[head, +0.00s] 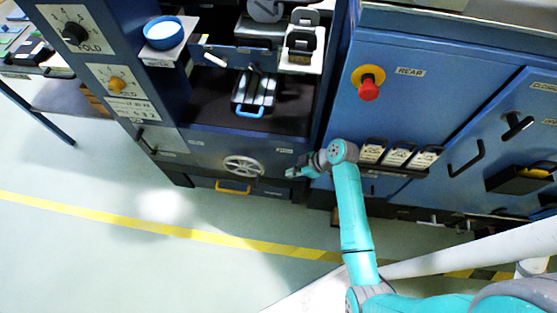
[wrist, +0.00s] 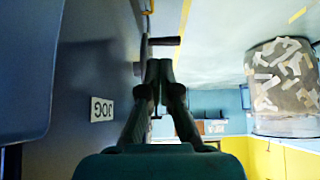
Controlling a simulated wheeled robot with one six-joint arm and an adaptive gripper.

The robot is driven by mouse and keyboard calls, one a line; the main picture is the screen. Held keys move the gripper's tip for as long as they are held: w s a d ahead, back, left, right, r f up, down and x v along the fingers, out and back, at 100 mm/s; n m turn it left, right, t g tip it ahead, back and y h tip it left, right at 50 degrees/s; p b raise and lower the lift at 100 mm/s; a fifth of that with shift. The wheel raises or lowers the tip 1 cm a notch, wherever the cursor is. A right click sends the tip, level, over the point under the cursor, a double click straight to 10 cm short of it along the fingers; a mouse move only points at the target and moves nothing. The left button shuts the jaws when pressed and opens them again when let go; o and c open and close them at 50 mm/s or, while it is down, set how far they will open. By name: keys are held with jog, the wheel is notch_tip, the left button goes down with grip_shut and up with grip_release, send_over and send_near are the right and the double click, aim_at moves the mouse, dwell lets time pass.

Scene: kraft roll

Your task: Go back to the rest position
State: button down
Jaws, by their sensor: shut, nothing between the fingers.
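My gripper (head: 291,173) is at the end of my turquoise arm, in front of the blue machine's lower panel, just right of the grey handwheel (head: 244,166). In the wrist view my gripper (wrist: 159,66) has its fingers together with nothing between them. A dark handle (wrist: 163,41) shows just beyond the fingertips; I cannot tell whether they touch it. A white label reading JOG (wrist: 102,109) is on the dark panel to the left.
A red knob (head: 369,89) on a yellow base and several cards in a rack (head: 397,156) are on the right panel. A blue bowl (head: 163,33) stands on a shelf at upper left. The floor beyond the yellow line (head: 190,234) is clear.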

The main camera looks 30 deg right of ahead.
jog(key=s+a+f+m+t+h, duration=0.2)
jog(key=s+a+f+m+h, duration=0.15)
jog(key=s, duration=0.55)
jog(key=s+a+r+m+t+h, duration=0.15)
jog(key=s+r+m, duration=0.25)
jog(key=s, duration=0.7)
jog(key=s+r+m+t, duration=0.1)
jog(key=s+r, duration=0.3)
jog(key=r, duration=0.4)
jog(key=s+r+m+t, duration=0.1)
jog(key=s+r+t, duration=0.2)
jog(key=s+r, duration=0.2)
jog(key=s+r+m+t+h, duration=0.1)
jog(key=s+r+t, duration=0.2)
jog(key=r, duration=0.8)
jog(key=shift+s+a+r, duration=0.2)
jog(key=shift+s+a, duration=0.2)
jog(key=shift+s, duration=0.25)
